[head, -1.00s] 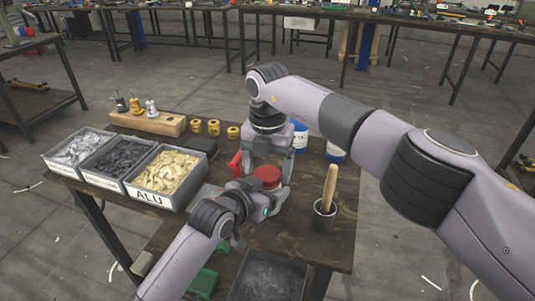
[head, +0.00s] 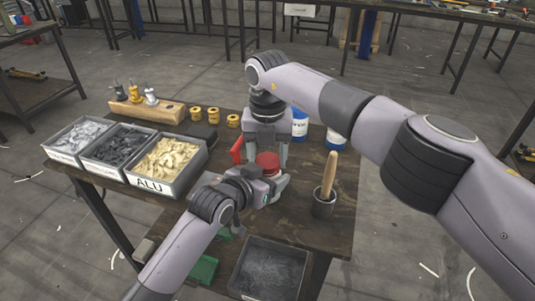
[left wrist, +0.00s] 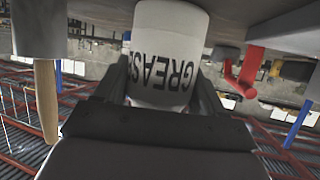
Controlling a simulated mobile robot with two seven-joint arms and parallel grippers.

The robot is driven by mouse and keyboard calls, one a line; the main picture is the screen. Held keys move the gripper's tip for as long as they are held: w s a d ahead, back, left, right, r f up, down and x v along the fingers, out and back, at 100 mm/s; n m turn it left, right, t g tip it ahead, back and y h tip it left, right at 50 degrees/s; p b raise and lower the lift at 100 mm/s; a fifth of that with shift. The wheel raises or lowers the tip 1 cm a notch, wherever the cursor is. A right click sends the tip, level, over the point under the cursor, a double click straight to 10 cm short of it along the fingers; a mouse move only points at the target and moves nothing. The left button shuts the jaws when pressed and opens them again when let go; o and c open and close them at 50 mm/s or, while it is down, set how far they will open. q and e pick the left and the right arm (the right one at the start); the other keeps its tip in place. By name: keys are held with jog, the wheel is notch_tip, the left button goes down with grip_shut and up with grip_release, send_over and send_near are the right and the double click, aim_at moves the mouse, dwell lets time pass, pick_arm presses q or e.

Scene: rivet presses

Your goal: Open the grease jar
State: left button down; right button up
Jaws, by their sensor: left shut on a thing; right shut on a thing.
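The grease jar has a red lid (head: 267,162) in the head view. Its white body, lettered GREASE (left wrist: 165,50), shows upside down in the left wrist view. My left gripper (left wrist: 163,78) is shut on the jar body, one finger on each side. In the head view my left gripper (head: 270,186) reaches in low from the front. My right gripper (head: 267,150) comes down from above and is shut on the lid, its fingers on either side. The lid sits at the jar's top; whether it is loosened cannot be told.
Three part bins (head: 146,181) stand at the left. A pot (head: 325,205) with a wooden-handled tool is close on the right. A red lever (head: 237,150) and blue-white cans (head: 300,124) are beside and behind my right gripper. A grey bin (head: 270,268) is in front.

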pick_arm(q)
jog(key=shift+f, duration=0.15)
pick_arm(e)
jog(key=shift+n, duration=0.3)
jog(key=o, duration=1.2)
jog(key=shift+c, duration=0.2)
jog(key=shift+r, duration=0.1)
notch_tip(320, 180, up, 4)
jog(key=shift+r, duration=0.15)
jog(key=shift+c, duration=0.4)
jog(key=shift+r+n, duration=0.5)
jog(key=shift+r, duration=1)
notch_tip(320, 180, down, 8)
jog(key=shift+r, duration=0.25)
